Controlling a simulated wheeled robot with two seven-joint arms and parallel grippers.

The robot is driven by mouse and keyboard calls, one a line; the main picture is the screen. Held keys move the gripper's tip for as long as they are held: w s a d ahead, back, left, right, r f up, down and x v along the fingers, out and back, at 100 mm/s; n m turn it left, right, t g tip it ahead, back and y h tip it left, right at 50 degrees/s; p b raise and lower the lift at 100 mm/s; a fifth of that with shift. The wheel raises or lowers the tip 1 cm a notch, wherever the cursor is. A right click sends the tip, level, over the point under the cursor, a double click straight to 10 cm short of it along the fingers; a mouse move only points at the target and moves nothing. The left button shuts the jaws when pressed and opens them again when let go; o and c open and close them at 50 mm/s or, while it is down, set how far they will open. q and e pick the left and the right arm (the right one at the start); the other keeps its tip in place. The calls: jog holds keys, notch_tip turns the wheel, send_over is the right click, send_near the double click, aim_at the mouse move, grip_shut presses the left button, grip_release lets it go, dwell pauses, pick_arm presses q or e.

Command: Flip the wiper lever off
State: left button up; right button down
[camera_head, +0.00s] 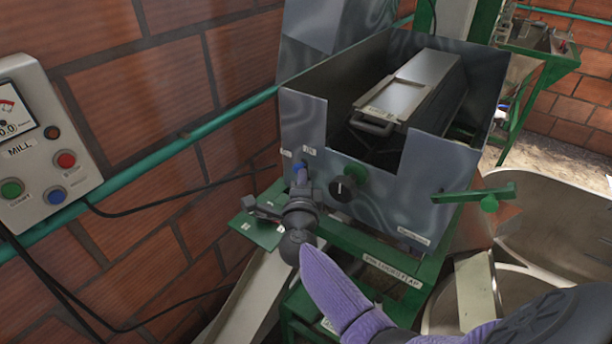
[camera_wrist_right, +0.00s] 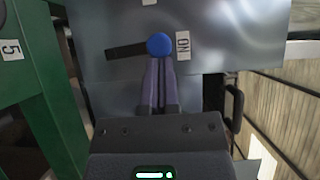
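The wiper lever's blue knob (camera_wrist_right: 159,44) sits at the ON-label end of a dark slot (camera_wrist_right: 124,51) in the grey metal panel in the right wrist view. In the head view the blue knob (camera_head: 300,172) is partly covered by my right gripper (camera_head: 301,188). My right gripper's fingers (camera_wrist_right: 159,70) lie together, their tips right at the knob's near edge. I see nothing held between them; whether they touch the knob I cannot tell. My left gripper is not in view.
A black knob (camera_head: 347,187) and a green handle (camera_head: 474,196) stick out of the panel to the right. The mill control box (camera_head: 45,150) hangs on the brick wall at left. A green frame (camera_head: 385,262) runs below the hopper (camera_head: 400,190).

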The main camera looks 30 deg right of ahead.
pick_arm(q)
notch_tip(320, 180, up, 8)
jog(key=p, duration=0.7)
jog(key=shift+p, duration=0.3)
pick_arm(e)
jog(key=w+n+g, duration=0.1)
jog(key=n, duration=0.1)
jog(key=w+a+n+g, duration=0.1)
jog(key=w+n+g, duration=0.2)
jog(key=shift+w+a+n+g+y, duration=0.25)
jog(key=shift+a+n+g+y, duration=0.15)
jog(key=shift+w, duration=0.1)
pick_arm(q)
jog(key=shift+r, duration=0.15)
pick_arm(e)
jog(key=shift+r, duration=0.1)
